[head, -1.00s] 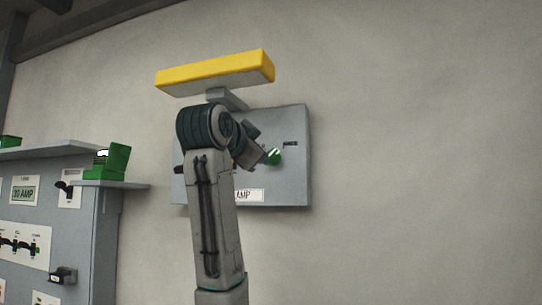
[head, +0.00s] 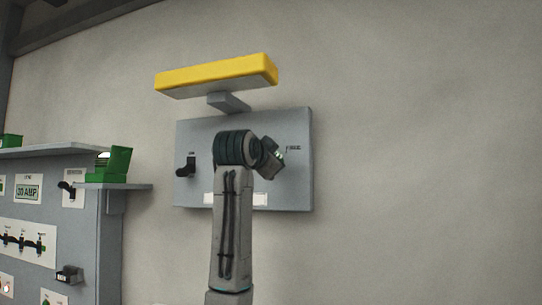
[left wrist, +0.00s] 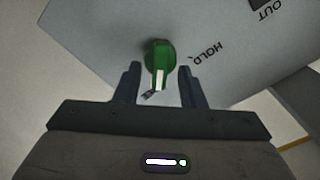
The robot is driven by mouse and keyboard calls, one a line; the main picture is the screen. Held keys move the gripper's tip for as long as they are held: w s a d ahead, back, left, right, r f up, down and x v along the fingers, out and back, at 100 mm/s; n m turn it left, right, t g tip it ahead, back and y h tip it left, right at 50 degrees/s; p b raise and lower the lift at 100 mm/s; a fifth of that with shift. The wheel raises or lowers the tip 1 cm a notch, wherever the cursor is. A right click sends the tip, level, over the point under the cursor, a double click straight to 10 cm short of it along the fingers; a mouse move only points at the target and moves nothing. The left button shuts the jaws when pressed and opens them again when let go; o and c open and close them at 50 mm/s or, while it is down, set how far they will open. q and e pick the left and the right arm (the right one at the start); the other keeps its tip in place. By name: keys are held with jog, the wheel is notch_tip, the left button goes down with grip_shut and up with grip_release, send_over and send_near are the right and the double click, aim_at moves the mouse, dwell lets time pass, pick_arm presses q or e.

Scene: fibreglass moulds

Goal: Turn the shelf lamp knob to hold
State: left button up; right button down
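The grey lamp panel (head: 300,195) hangs on the wall under a yellow lamp (head: 217,74). Its green knob (left wrist: 158,58) has a white pointer stripe, which points toward my gripper in the left wrist view. The word HOLD (left wrist: 207,53) is printed beside the knob, and OUT (left wrist: 273,8) stands farther off. My left gripper (left wrist: 159,86) is open, with one finger on each side of the knob's near end and gaps visible. In the head view my left gripper (head: 272,160) covers most of the knob. My right gripper is not in view.
A black switch (head: 187,167) sits on the panel's left side. A grey cabinet (head: 85,245) with a ledge (head: 125,186) stands at lower left, bearing a green box (head: 115,165). The wall to the right is bare.

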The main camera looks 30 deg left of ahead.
pick_arm(q)
grip_shut()
jog(key=shift+f, duration=0.1)
jog(key=shift+a+n+b, duration=0.2)
jog(key=shift+n+b, duration=2.25)
jog(key=shift+n, duration=1.95)
jog(key=shift+a+n+b, duration=0.15)
jog(key=shift+n+b, duration=2.3)
jog(key=shift+n, duration=1.95)
